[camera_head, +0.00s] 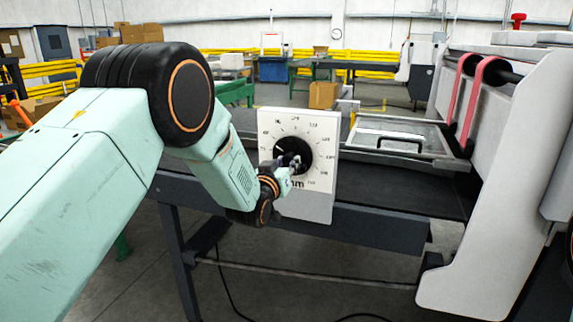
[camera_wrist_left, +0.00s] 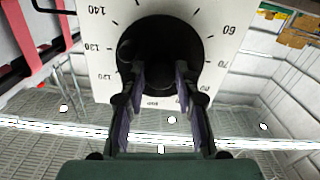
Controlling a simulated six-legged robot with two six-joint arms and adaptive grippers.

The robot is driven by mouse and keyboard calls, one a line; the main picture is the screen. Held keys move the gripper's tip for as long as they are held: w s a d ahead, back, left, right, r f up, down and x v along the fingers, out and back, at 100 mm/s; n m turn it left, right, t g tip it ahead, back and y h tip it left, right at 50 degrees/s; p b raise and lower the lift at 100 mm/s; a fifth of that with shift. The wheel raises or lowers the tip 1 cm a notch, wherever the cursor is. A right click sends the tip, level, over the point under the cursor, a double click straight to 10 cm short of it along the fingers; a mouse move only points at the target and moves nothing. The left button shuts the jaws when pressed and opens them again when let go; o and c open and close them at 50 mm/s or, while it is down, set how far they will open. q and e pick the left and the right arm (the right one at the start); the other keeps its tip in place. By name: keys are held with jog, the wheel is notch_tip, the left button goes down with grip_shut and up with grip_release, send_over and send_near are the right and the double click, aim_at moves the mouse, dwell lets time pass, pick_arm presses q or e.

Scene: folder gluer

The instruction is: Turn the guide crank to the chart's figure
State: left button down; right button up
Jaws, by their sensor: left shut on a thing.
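The guide crank (camera_head: 306,148) is a round black dial on a white, number-marked plate (camera_head: 325,129) fixed at the table's front edge. My left gripper (camera_head: 294,162) reaches it from the left and front. In the left wrist view the black crank (camera_wrist_left: 187,37) appears upside down, with figures such as 60, 70 and 140 around it. The two fingers of the left gripper (camera_wrist_left: 160,82) stand either side of the crank's dark grip and are shut on it. The fingers hide part of the dial, and I cannot read its exact setting. My right gripper is out of view. I cannot make out a chart.
A clear-topped frame with a black handle (camera_head: 401,140) lies behind the plate. A white machine side panel (camera_head: 500,190) with red belts (camera_head: 487,85) stands at the right. The dark table beam (camera_head: 375,225) runs below the plate. A cardboard box (camera_head: 323,95) stands farther back.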

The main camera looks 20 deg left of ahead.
pick_arm(q)
jog(key=c, duration=1)
grip_release()
jog(key=shift+r, duration=0.1)
jog(key=shift+s, duration=0.1)
jog(key=s, duration=1.1)
jog(key=shift+s+a, duration=0.25)
jog(key=shift+s, duration=0.15)
